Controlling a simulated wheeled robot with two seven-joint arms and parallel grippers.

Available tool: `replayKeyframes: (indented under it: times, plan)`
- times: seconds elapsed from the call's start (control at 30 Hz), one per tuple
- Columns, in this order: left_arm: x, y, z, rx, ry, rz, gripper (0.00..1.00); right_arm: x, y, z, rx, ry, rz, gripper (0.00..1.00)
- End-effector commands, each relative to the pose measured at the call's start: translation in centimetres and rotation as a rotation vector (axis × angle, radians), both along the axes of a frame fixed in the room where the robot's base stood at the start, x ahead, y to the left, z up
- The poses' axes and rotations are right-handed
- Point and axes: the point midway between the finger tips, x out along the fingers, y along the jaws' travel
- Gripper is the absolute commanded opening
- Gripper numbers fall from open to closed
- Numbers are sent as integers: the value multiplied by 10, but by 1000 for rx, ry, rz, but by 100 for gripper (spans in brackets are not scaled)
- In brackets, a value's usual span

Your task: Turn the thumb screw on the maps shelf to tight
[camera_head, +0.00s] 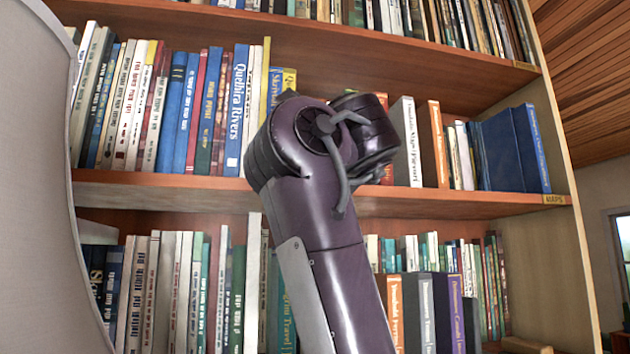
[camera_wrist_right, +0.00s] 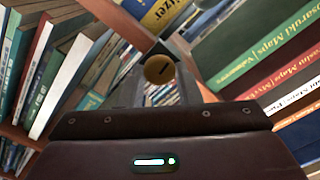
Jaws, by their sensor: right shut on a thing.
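The thumb screw (camera_wrist_right: 159,69) shows in the right wrist view as a round brass-coloured head with a short dark mark across it, slightly tilted. My right gripper (camera_wrist_right: 160,82) is shut on it. The fingers are only partly visible around and below the head. In the head view the maps shelf (camera_head: 470,203) carries a "MAPS" label at its right end. My right arm rises in front of this shelf and hides the gripper and the screw there. My left gripper is not in view. I cannot read any tight or loose marking.
Books stand close on both sides of the gripper in the right wrist view: a dark red book (camera_wrist_right: 40,68) at left and a green maps book (camera_wrist_right: 265,62) at right. In the head view, blue books (camera_head: 515,150) fill the shelf's right end. An upright side panel (camera_head: 548,270) bounds the bookcase.

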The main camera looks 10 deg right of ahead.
Motion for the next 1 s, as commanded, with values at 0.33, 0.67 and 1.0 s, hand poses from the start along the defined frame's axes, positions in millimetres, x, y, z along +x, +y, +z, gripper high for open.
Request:
replayKeyframes:
  times: [0.33,0.67,1.0]
  plan:
    - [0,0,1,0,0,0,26,-1,-1,2,23,-4,-2,8]
    - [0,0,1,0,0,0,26,-1,-1,2,21,-4,-2,48]
    - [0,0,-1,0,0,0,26,-2,-1,0,21,-2,-1,51]
